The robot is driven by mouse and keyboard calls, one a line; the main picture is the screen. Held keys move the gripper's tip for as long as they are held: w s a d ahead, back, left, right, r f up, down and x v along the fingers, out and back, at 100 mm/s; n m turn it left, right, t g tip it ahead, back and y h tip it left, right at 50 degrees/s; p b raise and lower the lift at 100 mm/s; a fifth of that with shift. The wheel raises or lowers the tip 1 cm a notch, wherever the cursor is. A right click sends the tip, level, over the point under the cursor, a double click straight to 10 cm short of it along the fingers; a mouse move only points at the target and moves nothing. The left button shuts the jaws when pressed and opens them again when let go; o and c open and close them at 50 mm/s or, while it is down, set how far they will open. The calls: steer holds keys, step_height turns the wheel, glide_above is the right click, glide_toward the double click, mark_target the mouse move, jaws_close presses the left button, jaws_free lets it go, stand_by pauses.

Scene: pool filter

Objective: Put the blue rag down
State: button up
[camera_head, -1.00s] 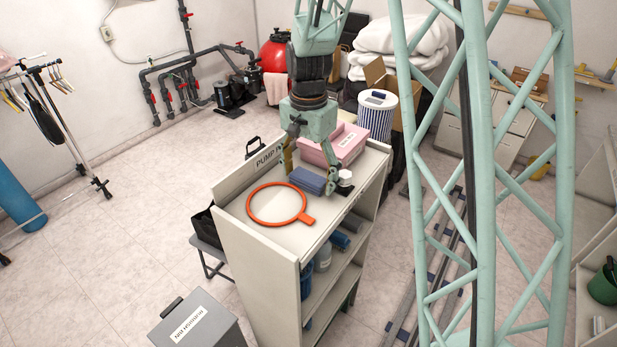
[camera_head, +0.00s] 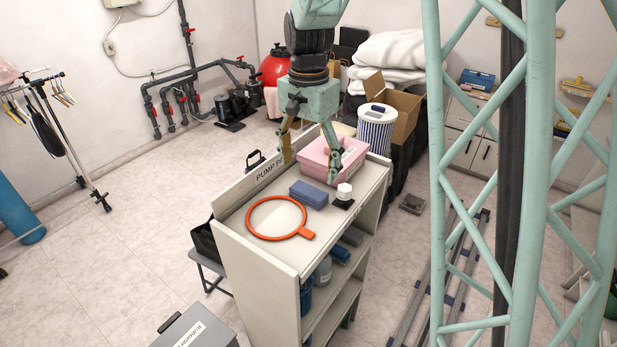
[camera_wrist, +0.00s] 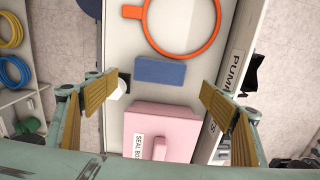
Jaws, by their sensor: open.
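The blue rag (camera_head: 308,193) is a folded, flat block lying on the top of the white shelf unit (camera_head: 262,233). It also shows in the wrist view (camera_wrist: 161,71), between the orange ring and the pink box. My gripper (camera_head: 309,170) is open and empty, its fingers spread wide above the shelf top, over the pink box side of the rag. In the wrist view my gripper (camera_wrist: 158,95) has its yellow pads far apart, with nothing between them touching them. The rag is apart from both fingers.
An orange ring with a tab (camera_head: 307,234) lies in front of the rag. A pink box (camera_head: 335,157) stands behind it. A raised edge labelled PUMP (camera_head: 266,174) runs along the left.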

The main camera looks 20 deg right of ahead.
steer(key=shift+r, duration=1.75)
steer(key=s+a+r+n+t, duration=0.2)
steer(key=s+r+n, duration=0.3)
steer(key=s+r, duration=1)
steer(key=s+a+n+t, duration=0.1)
steer(key=s+n, duration=0.5)
steer(key=s, duration=1.6)
steer(key=shift+s+a+t, duration=0.2)
steer(key=shift+t, duration=0.2)
steer(key=shift+s+f, duration=0.1)
steer(key=shift+s, duration=0.05)
steer(key=shift+o, duration=0.3)
